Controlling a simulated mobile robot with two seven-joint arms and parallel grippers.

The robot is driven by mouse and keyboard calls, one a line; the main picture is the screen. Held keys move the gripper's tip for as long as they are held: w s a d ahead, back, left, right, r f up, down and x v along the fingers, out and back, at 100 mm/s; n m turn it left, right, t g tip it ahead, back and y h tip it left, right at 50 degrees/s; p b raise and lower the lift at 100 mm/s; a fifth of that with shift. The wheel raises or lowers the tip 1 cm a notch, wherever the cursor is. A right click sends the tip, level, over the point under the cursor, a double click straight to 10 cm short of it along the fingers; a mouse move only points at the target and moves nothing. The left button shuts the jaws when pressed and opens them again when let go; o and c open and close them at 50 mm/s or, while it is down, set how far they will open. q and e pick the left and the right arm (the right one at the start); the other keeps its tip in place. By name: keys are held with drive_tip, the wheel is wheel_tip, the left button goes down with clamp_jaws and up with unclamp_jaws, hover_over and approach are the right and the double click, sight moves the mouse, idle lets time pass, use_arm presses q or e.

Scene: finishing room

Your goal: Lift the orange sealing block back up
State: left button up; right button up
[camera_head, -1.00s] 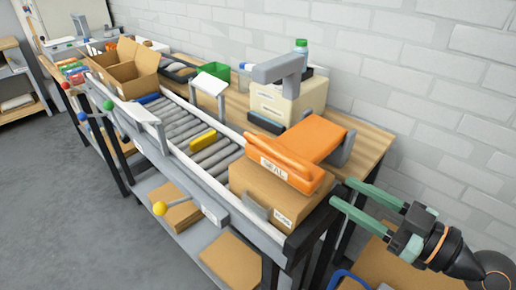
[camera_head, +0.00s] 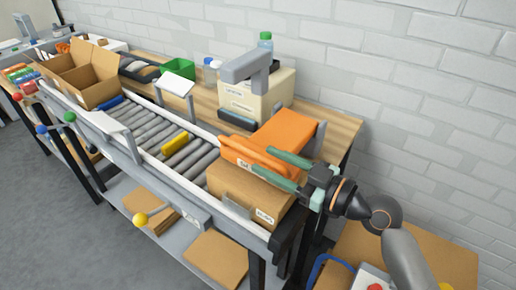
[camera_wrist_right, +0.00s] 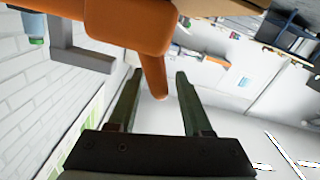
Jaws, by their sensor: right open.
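The orange sealing block (camera_head: 283,132) is down over the closed cardboard box (camera_head: 236,187) at the right end of the roller conveyor. Its rounded front bar carries a label partly hidden by my gripper. My right gripper (camera_head: 257,158) is open, reaching in from the right with its green fingers at the front bar, one on each side. In the right wrist view the orange block (camera_wrist_right: 130,25) fills the top, and its narrow bar end reaches down between the open fingertips (camera_wrist_right: 159,75). Whether the fingers touch it, I cannot tell. My left gripper is out of view.
A grey post with an arm (camera_head: 248,66) and a cream box (camera_head: 262,92) stand behind the block. A yellow piece (camera_head: 176,143) lies on the rollers. An open carton (camera_head: 88,75) is at the far left. A yellow ball knob (camera_head: 141,220) sticks out in front.

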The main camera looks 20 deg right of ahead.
sight(258, 154)
drive_tip(key=shift+x, duration=1.7)
clamp_jaws()
drive_tip(key=shift+f, duration=0.1)
